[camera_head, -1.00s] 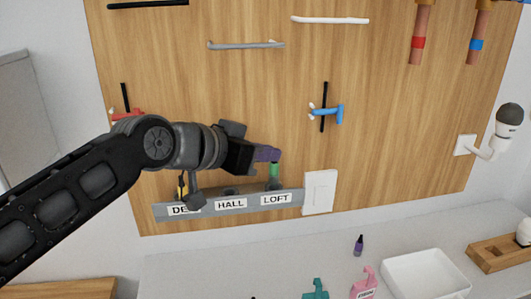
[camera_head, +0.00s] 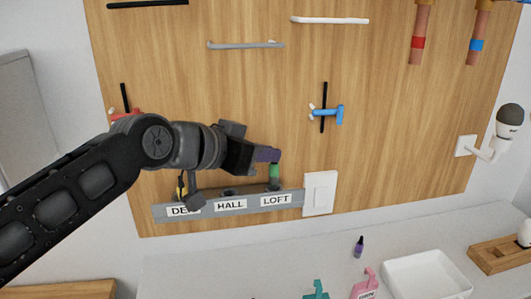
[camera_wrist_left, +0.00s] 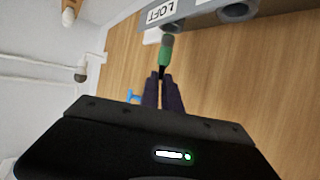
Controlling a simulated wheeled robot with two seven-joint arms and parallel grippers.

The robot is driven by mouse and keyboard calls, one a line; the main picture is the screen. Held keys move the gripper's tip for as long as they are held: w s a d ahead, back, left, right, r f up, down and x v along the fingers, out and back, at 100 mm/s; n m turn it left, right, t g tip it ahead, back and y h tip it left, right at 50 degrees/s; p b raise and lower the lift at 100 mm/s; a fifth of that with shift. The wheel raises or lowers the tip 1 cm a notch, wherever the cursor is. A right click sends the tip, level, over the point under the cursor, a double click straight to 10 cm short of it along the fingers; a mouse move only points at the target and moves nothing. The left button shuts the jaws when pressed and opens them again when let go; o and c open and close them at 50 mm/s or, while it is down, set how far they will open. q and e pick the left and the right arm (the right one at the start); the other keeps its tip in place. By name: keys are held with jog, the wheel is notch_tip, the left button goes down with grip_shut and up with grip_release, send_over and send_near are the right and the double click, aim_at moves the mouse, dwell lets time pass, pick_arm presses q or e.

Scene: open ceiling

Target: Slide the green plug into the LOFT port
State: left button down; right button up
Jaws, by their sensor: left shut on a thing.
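The green plug (camera_head: 274,171) is held upright by my left gripper (camera_head: 268,155), directly above the LOFT port. In the left wrist view the green plug (camera_wrist_left: 167,48) extends from between the purple fingers (camera_wrist_left: 163,90), its far end at the LOFT port. The grey port strip (camera_head: 245,205) carries the DE..., HALL and LOFT labels (camera_head: 276,199). The plug's lower end meets the dark LOFT socket (camera_head: 274,186); how deep it sits I cannot tell. My right gripper is in neither view.
A white switch plate (camera_head: 320,193) is right of the strip on the wooden board (camera_head: 400,130). A blue valve-like handle (camera_head: 328,114) is above. A white basin (camera_head: 428,276) is on the counter.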

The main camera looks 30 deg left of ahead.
aim_at(271, 169)
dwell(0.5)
pick_arm(q)
jog(key=shift+f+b, duration=1.65)
jog(key=shift+b, duration=0.5)
jog(key=c, duration=1.5)
grip_release()
jog(key=v, duration=0.8)
jog(key=shift+b, duration=0.4)
jog(key=shift+f, duration=0.1)
